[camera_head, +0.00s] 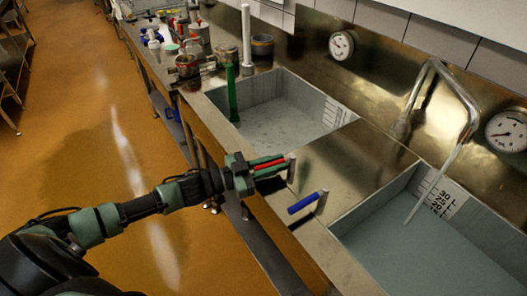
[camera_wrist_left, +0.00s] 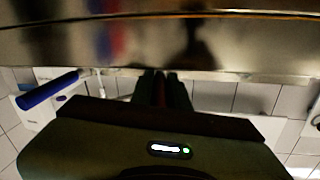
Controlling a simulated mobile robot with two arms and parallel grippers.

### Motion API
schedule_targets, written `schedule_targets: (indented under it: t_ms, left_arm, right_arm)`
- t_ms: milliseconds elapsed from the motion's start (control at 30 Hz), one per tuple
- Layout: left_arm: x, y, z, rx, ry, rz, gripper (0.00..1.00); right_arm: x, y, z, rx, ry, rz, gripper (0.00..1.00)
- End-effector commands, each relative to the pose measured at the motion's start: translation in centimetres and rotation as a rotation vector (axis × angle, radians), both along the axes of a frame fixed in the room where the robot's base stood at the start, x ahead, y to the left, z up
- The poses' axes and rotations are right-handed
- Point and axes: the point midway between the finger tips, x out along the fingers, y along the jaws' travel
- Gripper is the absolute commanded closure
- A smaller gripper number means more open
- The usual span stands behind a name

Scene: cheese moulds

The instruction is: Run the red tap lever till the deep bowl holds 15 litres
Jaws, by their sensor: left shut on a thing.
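My left gripper (camera_head: 268,166) is shut on the red tap lever (camera_head: 268,160) at the sink's front edge. In the left wrist view the dark fingers (camera_wrist_left: 164,90) close around a red strip, and most of the lever is hidden. The deep bowl (camera_head: 372,205) is at the right and holds greyish water (camera_head: 420,255). A thin stream (camera_head: 432,187) appears to fall from the bent tap spout (camera_head: 469,125) into it. The litre scale (camera_head: 443,197) on its wall shows 30, 25 and a lower mark near the water; the exact level is unclear. My right gripper is out of view.
A blue lever (camera_head: 303,203) sits beside the red one and shows in the left wrist view (camera_wrist_left: 48,91). A second basin (camera_head: 270,92) with a green upright pipe (camera_head: 232,95) is farther left. Round gauges (camera_head: 341,45) hang on the wall. Jars and bottles crowd the far counter.

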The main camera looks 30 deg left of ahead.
Motion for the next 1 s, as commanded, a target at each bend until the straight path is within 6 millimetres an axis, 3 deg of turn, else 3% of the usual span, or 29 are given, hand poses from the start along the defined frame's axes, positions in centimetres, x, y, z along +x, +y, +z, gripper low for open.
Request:
schedule_targets:
  t_ms: [33, 300, 900, 933, 1000]
  left_arm:
    - [-0.2, -0.5, 0.4, -0.008, 0.005, 0.028, 1.0]
    - [-0.4, -1.1, 0.1, -0.004, 0.003, 0.155, 1.0]
    - [-0.4, -1.3, -0.1, -0.001, 0.001, 0.203, 1.0]
    - [-0.4, -1.3, -0.1, -0.001, 0.001, 0.203, 0.81]
    - [-0.4, -1.3, -0.1, -0.001, 0.001, 0.202, 0.62]
  right_arm:
    - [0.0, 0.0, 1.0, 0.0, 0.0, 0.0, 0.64]
    - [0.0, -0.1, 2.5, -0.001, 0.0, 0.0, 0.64]
    - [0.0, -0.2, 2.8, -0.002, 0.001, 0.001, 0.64]
    - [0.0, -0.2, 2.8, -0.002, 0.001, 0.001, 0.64]
    - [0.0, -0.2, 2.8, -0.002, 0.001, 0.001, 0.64]
